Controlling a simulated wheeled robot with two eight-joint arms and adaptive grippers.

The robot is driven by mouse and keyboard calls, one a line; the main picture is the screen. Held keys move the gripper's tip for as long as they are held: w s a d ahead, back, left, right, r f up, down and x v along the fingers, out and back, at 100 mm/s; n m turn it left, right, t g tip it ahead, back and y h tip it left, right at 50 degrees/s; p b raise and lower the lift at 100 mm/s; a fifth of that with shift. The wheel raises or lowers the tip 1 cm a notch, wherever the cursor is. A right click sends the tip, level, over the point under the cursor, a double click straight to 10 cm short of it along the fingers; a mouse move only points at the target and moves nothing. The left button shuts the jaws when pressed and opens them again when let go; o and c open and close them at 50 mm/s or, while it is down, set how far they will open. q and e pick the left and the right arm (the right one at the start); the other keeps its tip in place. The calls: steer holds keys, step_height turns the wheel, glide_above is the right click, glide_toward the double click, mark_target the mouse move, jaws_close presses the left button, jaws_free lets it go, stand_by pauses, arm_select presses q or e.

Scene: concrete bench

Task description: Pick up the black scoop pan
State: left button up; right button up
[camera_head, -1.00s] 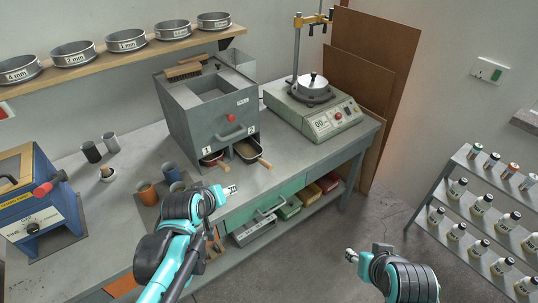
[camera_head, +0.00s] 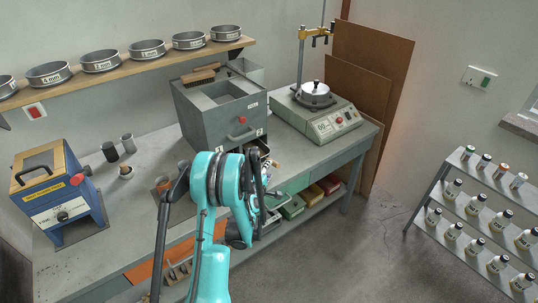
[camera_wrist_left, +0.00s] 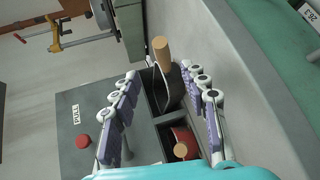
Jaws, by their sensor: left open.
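The black scoop pan (camera_wrist_left: 173,88), with a light wooden handle (camera_wrist_left: 161,50), sits in the right-hand opening of the grey splitter box (camera_head: 222,112). In the left wrist view the pan lies between the lines of my left gripper's (camera_wrist_left: 164,76) two spread fingers. The gripper is open and empty; I cannot tell how far it is from the pan. In the head view my left arm hides most of the gripper and the pan. A red pan (camera_wrist_left: 184,142) with a wooden handle sits in the neighbouring opening. My right gripper is not in view.
A blue machine (camera_head: 58,190) and dark cups stand at left. Coloured bins (camera_head: 312,193) sit under the bench. A bottle rack (camera_head: 480,205) stands at right.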

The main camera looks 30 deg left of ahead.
arm_select(q)
steer(key=x, duration=0.2)
steer(key=b+x, duration=0.1)
steer(key=x, duration=0.1)
steer(key=b+x, duration=0.1)
steer(key=x, duration=0.2)
steer(key=shift+s+f, duration=0.15)
steer(key=shift+f, duration=0.2)
steer(key=shift+w+a, duration=0.15)
steer(key=shift+w, duration=0.2)
steer(key=shift+c, duration=0.2)
jaws_close()
